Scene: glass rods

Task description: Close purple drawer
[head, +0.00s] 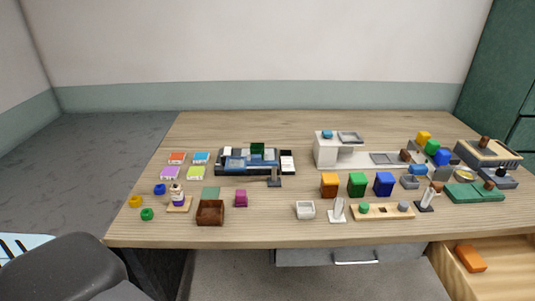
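No drawer with a visible purple face is in the head view. A wooden drawer (450,277) stands pulled out below the table's right front edge, and an orange block (470,259) lies inside it. The front of this drawer is cut off by the picture's edge, so its colour is hidden. A grey drawer (310,257) with a pale handle (355,262) sits under the middle of the table and looks shut. Neither of my grippers is in view.
A green cabinet (495,70) stands at the back right.

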